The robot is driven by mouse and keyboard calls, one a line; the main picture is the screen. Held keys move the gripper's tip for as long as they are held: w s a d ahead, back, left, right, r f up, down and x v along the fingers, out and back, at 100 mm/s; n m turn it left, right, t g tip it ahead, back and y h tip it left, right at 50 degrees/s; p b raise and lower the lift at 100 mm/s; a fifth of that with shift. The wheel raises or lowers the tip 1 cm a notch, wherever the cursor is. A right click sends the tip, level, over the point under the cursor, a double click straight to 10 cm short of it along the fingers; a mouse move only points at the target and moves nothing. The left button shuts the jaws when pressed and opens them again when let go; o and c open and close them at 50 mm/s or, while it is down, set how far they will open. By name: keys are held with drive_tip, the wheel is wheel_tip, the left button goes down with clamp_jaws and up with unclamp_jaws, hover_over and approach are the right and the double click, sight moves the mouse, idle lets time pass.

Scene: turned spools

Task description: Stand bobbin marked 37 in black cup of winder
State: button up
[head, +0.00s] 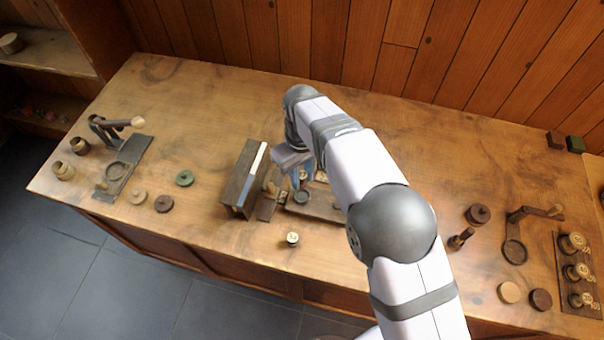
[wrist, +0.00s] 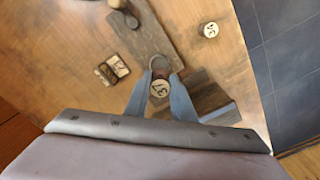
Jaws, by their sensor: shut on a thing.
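The bobbin marked 37 (wrist: 160,88) is pale-topped and sits between the fingertips of my gripper (wrist: 160,97), which is shut on it. Its number faces up in the wrist view. A dark round cup (wrist: 160,63) shows just beyond the bobbin, at the end of the winder's wooden board (wrist: 150,35). The bobbin overlaps the cup's near side in this view; I cannot tell whether it is above the cup or inside it. In the head view my gripper (head: 308,178) is over the winder board (head: 325,211), close to the cup (head: 301,197), and the bobbin is hidden.
A second numbered bobbin (wrist: 210,30) stands apart near the table's front edge; it also shows in the head view (head: 292,239). A wooden stand (head: 240,190) is left of the winder. Small marked tiles (wrist: 112,69) lie beside the board. Other tools and spools stand farther left and right.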

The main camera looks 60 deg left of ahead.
sight(302, 185)
drive_tip(key=shift+f+b, duration=1.5)
drive_tip(key=shift+f, duration=1.25)
drive_tip(key=shift+f, duration=0.6)
idle(1.2)
drive_tip(key=o, duration=1.1)
drive_tip(key=shift+c, duration=0.2)
drive_tip(key=shift+r, duration=0.15)
drive_tip(key=shift+r+p, duration=2.7)
drive_tip(key=shift+r, duration=1.45)
